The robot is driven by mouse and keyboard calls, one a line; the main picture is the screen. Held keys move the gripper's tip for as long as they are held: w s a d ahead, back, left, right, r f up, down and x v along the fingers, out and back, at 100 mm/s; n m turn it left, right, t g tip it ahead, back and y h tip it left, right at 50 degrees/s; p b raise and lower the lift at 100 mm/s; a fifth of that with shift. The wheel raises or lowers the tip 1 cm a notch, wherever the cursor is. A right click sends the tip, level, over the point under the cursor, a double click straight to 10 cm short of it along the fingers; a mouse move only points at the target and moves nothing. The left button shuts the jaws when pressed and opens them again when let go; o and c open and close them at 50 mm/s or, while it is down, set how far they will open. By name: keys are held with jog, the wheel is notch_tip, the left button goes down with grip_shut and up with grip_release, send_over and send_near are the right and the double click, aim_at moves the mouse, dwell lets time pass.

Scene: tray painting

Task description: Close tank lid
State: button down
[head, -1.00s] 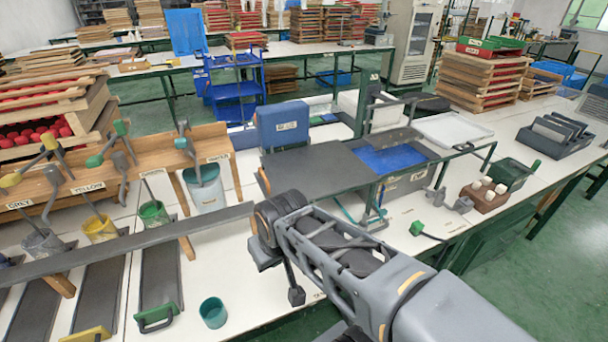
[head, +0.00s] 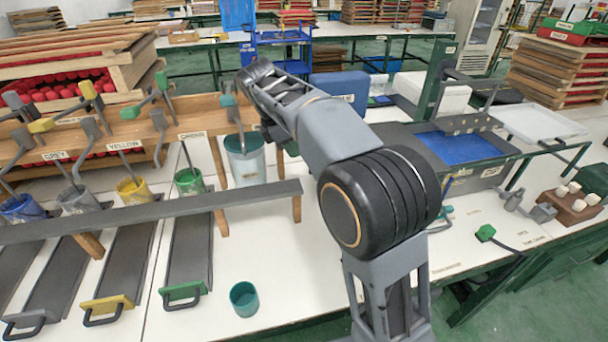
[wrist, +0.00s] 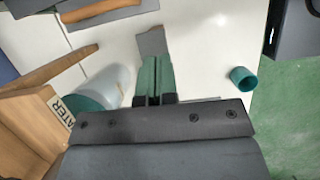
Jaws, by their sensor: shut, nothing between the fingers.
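In the head view, a dark grey tank with a blue basin (head: 468,150) stands on the white table right of my arm. A dark flat surface (head: 408,142) adjoins the basin on its left, partly hidden by my arm; I cannot tell whether it is the lid. The blue basin is uncovered. My gripper (wrist: 153,88) shows in the wrist view with its green fingers shut and empty, above the white table. It is beside the water bucket, well left of the tank. In the head view it is mostly hidden behind my wrist.
The water bucket (head: 245,160) stands close to my gripper, beside the wooden rack (head: 150,132) with hanging tools. A teal cup (head: 244,298) stands near the front edge.

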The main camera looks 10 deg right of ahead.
jog(key=b+x, duration=0.2)
jog(key=x, duration=0.7)
jog(key=shift+f, duration=0.4)
jog(key=shift+w+d, duration=0.1)
